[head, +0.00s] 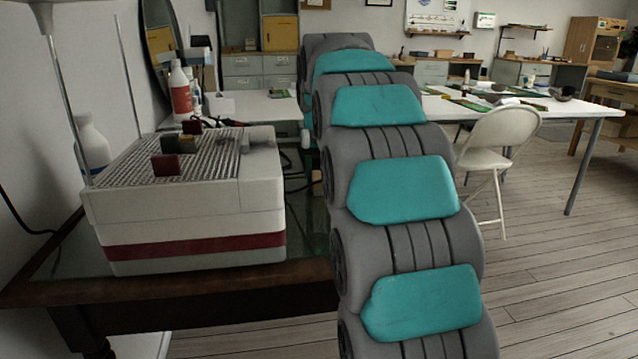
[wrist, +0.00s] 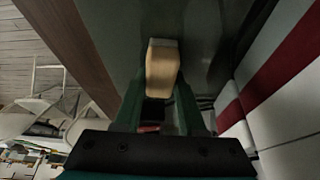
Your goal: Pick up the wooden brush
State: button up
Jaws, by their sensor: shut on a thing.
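The wooden brush (wrist: 162,68) shows in the wrist view as a pale tan wooden piece between the fingers of my gripper (wrist: 160,96). The fingers are dark green and shut on it. The brush sticks out beyond the fingertips, over a dark tabletop (wrist: 205,50). I cannot tell whether it touches the tabletop. In the head view my grey and teal arm reaches away from me and hides the brush and my gripper.
A white machine with a red stripe (head: 190,215) stands left of my arm on a dark-framed table (head: 230,292); small blocks (head: 167,164) sit on its ridged top. Bottles (head: 181,92) stand behind. A white folding chair (head: 500,135) and white worktable (head: 580,109) are at right.

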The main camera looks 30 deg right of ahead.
aim_at(319, 174)
grip_shut()
jog(key=shift+r, duration=0.1)
jog(key=shift+r, duration=4.9)
jog(key=shift+o, duration=0.5)
grip_release()
grip_shut()
